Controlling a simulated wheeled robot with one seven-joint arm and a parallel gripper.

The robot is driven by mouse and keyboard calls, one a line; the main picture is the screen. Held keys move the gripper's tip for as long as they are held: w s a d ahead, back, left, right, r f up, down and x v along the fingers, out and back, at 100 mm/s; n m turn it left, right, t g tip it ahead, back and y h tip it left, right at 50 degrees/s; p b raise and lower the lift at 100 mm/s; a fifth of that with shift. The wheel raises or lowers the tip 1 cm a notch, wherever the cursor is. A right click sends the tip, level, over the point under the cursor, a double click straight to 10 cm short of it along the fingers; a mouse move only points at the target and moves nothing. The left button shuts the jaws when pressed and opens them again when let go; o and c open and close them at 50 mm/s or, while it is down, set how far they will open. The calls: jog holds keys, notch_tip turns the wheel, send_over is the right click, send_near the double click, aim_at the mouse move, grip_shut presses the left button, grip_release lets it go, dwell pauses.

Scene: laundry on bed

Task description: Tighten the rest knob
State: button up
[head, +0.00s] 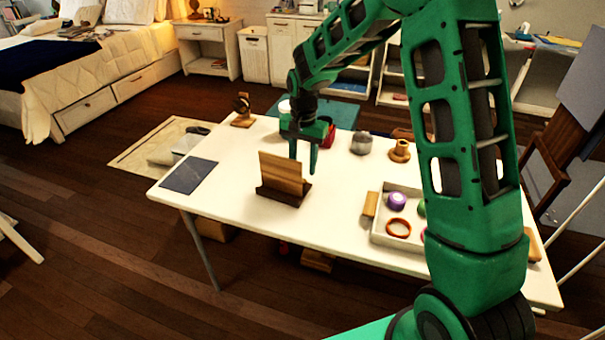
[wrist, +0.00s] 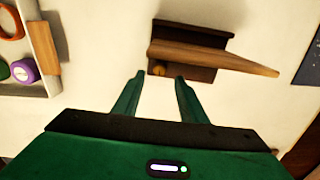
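The rest (head: 284,194) is a dark brown wooden stand holding an upright lighter wood board (head: 281,172) on the white table. In the wrist view the rest (wrist: 190,38) is seen from above, with the board (wrist: 215,57) across it. A small round yellowish-brown knob (wrist: 159,70) shows at the near left edge of the rest. My gripper (head: 303,163) is close to the rest, on its far side in the head view. In the wrist view my gripper (wrist: 160,77) is open and empty, its fingertips either side of the knob's line. Contact cannot be told.
A white tray (head: 379,236) with purple, green and red items stands on the right, a wooden block (head: 370,204) beside it. A grey pot (head: 361,143) and a wooden spool (head: 400,151) stand behind. A dark flat sheet (head: 188,175) lies left. The table's front left is clear.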

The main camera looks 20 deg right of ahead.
notch_tip(320, 180, up, 6)
dwell(0.5)
